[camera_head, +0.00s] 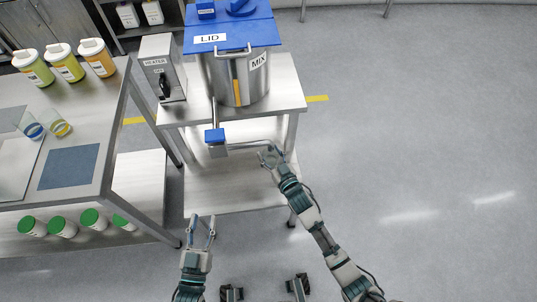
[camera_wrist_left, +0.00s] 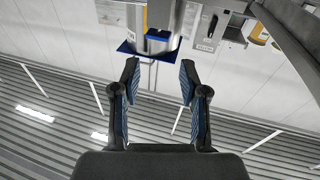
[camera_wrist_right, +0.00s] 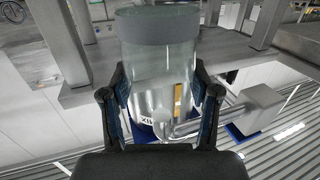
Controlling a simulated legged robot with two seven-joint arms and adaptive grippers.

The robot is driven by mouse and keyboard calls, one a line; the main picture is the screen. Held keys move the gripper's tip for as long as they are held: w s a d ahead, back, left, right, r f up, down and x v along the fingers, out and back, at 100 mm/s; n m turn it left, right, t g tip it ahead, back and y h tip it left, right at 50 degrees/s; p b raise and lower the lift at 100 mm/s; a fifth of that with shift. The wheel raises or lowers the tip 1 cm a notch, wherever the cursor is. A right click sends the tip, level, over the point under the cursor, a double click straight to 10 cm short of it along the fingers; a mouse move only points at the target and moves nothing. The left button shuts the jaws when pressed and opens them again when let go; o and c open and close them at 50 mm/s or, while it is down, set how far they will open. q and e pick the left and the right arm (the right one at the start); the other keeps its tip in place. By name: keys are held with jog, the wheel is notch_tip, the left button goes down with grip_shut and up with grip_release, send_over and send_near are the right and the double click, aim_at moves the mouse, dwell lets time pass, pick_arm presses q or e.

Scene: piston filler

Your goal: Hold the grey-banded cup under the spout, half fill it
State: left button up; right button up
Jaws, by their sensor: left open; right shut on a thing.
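The clear cup with a grey band (camera_wrist_right: 157,26) stands between the fingers of my right gripper (camera_wrist_right: 160,85), which is shut on it. In the head view, my right gripper (camera_head: 269,156) is at the end of the bent metal spout (camera_head: 245,145); the cup is hardly discernible there. In the right wrist view, the spout's end overlaps the cup's rim; I cannot tell the exact gap. I see no coloured fill in the cup. A blue-topped valve block (camera_head: 216,142) sits on the spout. My left gripper (camera_head: 201,222) is open and empty, low in front of the stand.
The left table (camera_head: 100,130) bears several jars, two clear cups with blue and yellow bands, and a blue mat (camera_head: 69,167). Floor at the right is clear.

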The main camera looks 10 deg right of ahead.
pick_arm(q)
jog(key=shift+d, duration=0.45)
jog(key=shift+c, duration=1.2)
jog(key=c, duration=0.4)
jog(key=shift+r, duration=0.2)
grip_shut()
jog(key=w+d+r+n+g+y, duration=0.2)
jog(key=w+r+g+y, duration=0.1)
jog(key=w+r, duration=0.9)
notch_tip(320, 180, up, 4)
jog(key=shift+w+f+y, duration=0.1)
jog(key=shift+w+y, duration=0.3)
jog(key=shift+y, duration=0.4)
